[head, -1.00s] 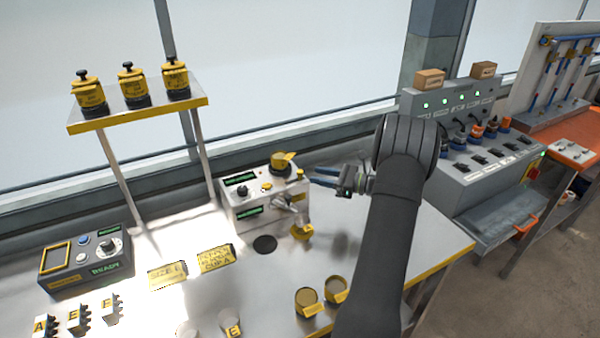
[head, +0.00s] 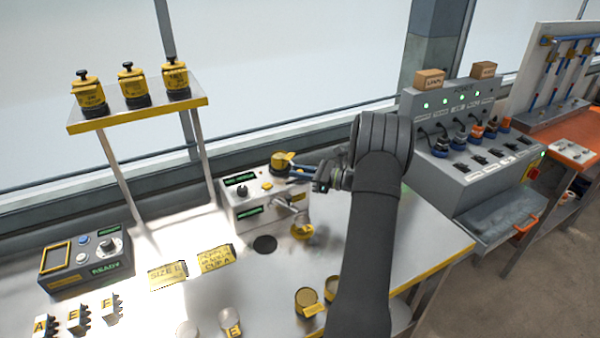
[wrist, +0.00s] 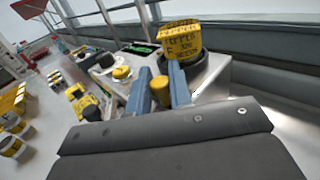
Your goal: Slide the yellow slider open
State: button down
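The grey seeder box (head: 242,212) stands on the bench. A small yellow knob, which looks like the slider (head: 298,197), is at its right side. In the wrist view a short yellow post, apparently the same slider (wrist: 160,92), shows between my two blue fingers. My gripper (head: 293,172) is at the right end of the box, just beside the yellow hopper (head: 282,160); it also shows in the wrist view (wrist: 159,70). The fingers are apart, one on each side of the post in the picture. I cannot tell whether they touch it or are above it.
The hopper (wrist: 182,42) rises close beyond my fingertips. A yellow cup (head: 301,231) sits below the box's spout. A shelf (head: 140,113) with yellow canisters stands behind to the left. The bench in front of the box has a dark round hole (head: 265,245).

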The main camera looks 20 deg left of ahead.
aim_at(291, 181)
jog(key=shift+s+a, duration=1.4)
jog(key=c, duration=1.3)
grip_release()
jog(key=shift+s+a, duration=0.1)
jog(key=shift+c, duration=0.2)
jog(key=d, duration=1.7)
jog(key=shift+d, duration=0.3)
jog(key=a, duration=1.7)
jog(key=shift+w, duration=0.4)
jog(key=shift+w+d, duration=0.15)
jog(key=shift+d, duration=0.05)
